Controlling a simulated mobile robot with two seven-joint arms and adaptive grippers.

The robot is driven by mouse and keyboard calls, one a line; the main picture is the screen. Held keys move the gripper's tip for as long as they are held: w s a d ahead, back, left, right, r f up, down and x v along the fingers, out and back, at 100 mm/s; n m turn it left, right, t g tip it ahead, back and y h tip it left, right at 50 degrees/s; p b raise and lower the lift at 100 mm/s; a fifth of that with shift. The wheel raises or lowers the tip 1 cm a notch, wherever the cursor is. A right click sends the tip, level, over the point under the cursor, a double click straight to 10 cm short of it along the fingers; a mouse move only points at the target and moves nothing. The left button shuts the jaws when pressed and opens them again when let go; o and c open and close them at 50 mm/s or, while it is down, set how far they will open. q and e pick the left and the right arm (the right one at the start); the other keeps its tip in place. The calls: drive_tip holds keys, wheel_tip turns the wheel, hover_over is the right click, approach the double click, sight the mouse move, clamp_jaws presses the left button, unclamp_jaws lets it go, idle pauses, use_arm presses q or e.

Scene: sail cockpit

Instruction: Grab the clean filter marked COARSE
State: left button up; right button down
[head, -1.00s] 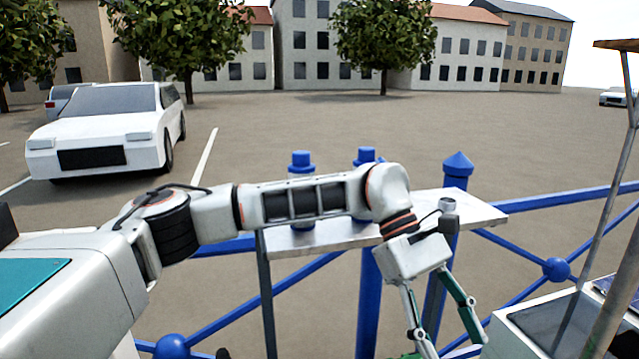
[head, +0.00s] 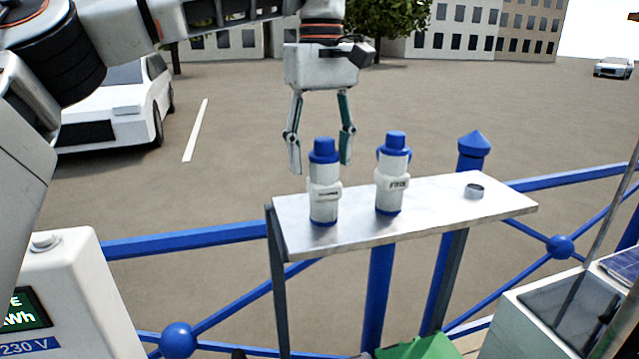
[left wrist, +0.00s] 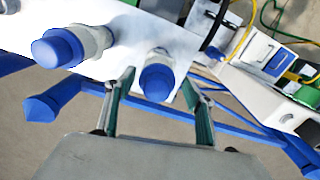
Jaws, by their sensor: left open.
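Two white filters with blue caps stand upright on a pale shelf (head: 440,215). The left filter (head: 322,207) has a dark label too small to read surely. The right filter (head: 389,197) has a label that looks like FINE. My left gripper (head: 320,167) points down, open and empty, with its fingertips around cap height of the left filter. In the left wrist view, the left filter's cap (left wrist: 157,82) shows between the fingers, with no clear contact. The right filter (left wrist: 60,47) stands to the left there. My right gripper is not in view.
A small grey ring (head: 474,191) lies on the shelf's right part. A blue railing (head: 185,240) runs beneath and beside the shelf, with a pointed post (head: 473,150) behind. A white box with a display (head: 65,290) stands at lower left.

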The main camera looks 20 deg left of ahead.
sight(323, 190)
use_arm(q)
drive_tip(key=shift+s+f, duration=0.1)
drive_tip(key=shift+f, duration=0.5)
drive_tip(key=shift+d+f, duration=0.15)
drive_tip(key=shift+f, duration=0.45)
drive_tip(key=f+b, duration=0.1)
drive_tip(key=f, duration=0.3)
drive_tip(key=shift+w+f, duration=0.15)
drive_tip(key=shift+w, duration=0.05)
drive_tip(key=shift+f, duration=0.15)
drive_tip(key=shift+d, duration=0.1)
drive_tip(key=c, duration=1.2)
drive_tip(key=shift+c, duration=0.4)
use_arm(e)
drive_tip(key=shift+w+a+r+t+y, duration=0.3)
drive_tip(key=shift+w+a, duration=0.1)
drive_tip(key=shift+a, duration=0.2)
